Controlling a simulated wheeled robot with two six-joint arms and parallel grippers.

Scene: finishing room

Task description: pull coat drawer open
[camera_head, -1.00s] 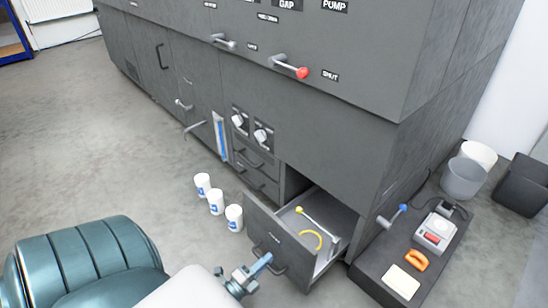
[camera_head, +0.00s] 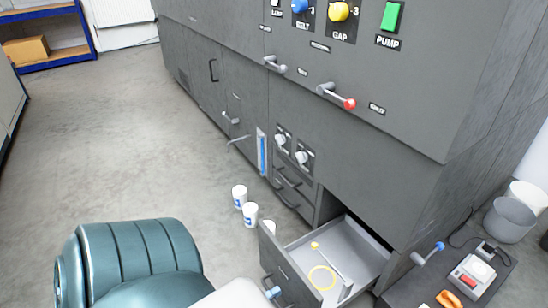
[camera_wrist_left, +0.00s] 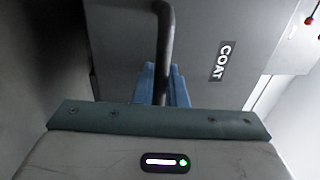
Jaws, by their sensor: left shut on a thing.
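The coat drawer (camera_head: 285,262) is a dark grey drawer, standing well out of the cabinet, its light grey inside showing. A yellow ring (camera_head: 322,278) and a yellow-tipped grey lever (camera_head: 330,263) are in it. In the left wrist view its front (camera_wrist_left: 205,30) bears the COAT label (camera_wrist_left: 222,62). My left gripper (camera_head: 273,292), low in the head view, is shut on the dark drawer handle (camera_wrist_left: 165,45); its blue fingers (camera_wrist_left: 158,85) are either side of the bar. The handle is mostly hidden in the head view. My right gripper is not in view.
White cups (camera_head: 239,197) stand on the floor left of the drawer, one partly hidden by its front. A dark low bench (camera_head: 412,290) with a red-buttoned device (camera_head: 475,277) is at right. Grey bins (camera_head: 508,220) stand beyond. The floor (camera_head: 130,130) at left is clear.

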